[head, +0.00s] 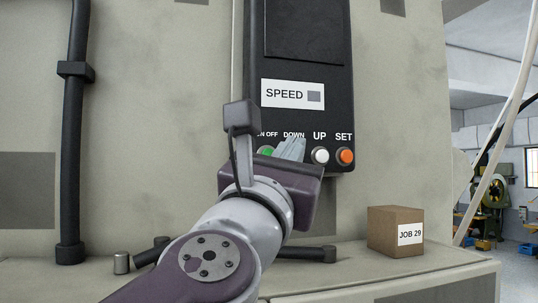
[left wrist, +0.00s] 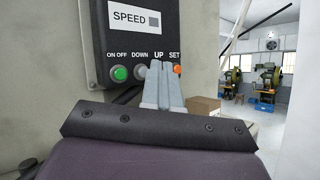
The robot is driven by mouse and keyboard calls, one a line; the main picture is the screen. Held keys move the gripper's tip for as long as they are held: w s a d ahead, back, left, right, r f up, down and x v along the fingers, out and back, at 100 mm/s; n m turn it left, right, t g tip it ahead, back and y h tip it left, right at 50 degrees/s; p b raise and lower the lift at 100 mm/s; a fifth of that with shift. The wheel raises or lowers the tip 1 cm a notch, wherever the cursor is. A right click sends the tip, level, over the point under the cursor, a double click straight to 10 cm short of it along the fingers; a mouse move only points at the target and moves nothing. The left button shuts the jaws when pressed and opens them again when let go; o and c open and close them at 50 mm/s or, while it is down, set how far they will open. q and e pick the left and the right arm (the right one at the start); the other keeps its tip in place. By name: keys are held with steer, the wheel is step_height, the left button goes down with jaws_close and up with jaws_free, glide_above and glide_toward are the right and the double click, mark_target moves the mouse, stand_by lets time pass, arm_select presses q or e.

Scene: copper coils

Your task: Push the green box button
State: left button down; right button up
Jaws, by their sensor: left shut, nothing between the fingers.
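A dark control box (head: 352,95) is mounted on the beige machine wall, with a SPEED label and a row of buttons along its bottom. My right gripper is not in view.
A white button (head: 320,156) under UP and an orange button (head: 345,156) under SET sit to the right. A cardboard box (head: 396,231) marked JOB 29 stands on the ledge (head: 350,270). A black pipe (head: 73,150) runs down the wall at left.

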arm_select(q)
steer(key=w+a+b, duration=0.2)
steer(key=w, duration=0.7)
steer(key=shift+a, duration=0.35)
steer(key=shift+w+f, duration=0.1)
stand_by(1.6)
steer(key=shift+w+a, duration=0.15)
steer(key=shift+w, duration=0.2)
steer(key=shift+w+a, duration=0.1)
steer(key=shift+w, duration=0.3)
stand_by(0.7)
steer(key=shift+s, duration=0.1)
steer(key=shift+s+d, duration=0.25)
steer(key=shift+s, duration=0.5)
